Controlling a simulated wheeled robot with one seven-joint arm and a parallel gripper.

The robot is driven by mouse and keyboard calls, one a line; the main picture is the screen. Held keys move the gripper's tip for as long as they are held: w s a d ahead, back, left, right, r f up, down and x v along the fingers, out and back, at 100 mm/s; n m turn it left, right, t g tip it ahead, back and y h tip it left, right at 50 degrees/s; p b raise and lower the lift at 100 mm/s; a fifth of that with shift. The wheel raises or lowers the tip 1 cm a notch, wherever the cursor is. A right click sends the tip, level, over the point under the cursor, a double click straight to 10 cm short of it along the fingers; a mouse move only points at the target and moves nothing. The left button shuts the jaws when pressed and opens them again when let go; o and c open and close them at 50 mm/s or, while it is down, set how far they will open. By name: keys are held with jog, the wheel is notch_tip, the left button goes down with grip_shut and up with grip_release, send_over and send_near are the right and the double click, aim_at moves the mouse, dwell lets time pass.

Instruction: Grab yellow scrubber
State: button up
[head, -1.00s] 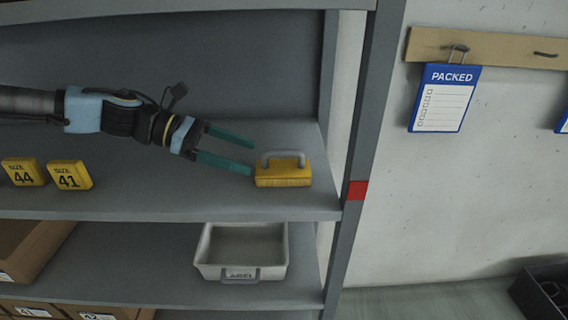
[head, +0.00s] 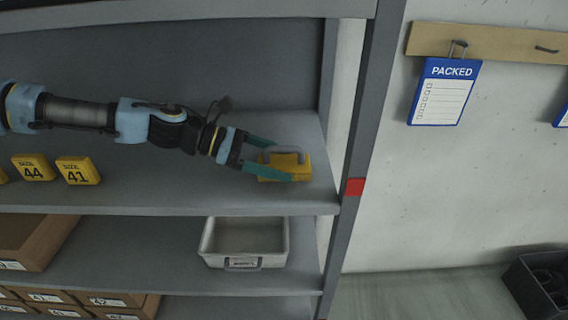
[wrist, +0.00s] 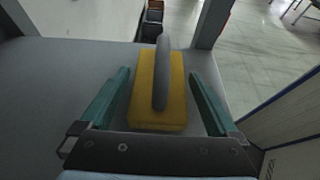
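The yellow scrubber (head: 298,172), a yellow block with a grey handle on top, sits on the upper shelf near its right end. My gripper (head: 283,160) is open, with its green fingers reaching to either side of the scrubber in the head view. In the wrist view the scrubber (wrist: 172,112) lies lengthwise between the two fingers (wrist: 163,105), with its grey handle (wrist: 161,72) along the top. A gap shows between each finger and the block. In the head view the near finger hides part of the scrubber.
Yellow size blocks 44 (head: 34,168) and 41 (head: 78,170) stand on the same shelf to the left. A grey shelf post (head: 362,150) rises to the right of the scrubber. A white bin (head: 245,262) and cardboard boxes (head: 30,250) are on the shelf below.

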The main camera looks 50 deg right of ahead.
jog(key=c, duration=1.1)
jog(key=shift+c, duration=0.2)
jog(key=shift+r, duration=0.15)
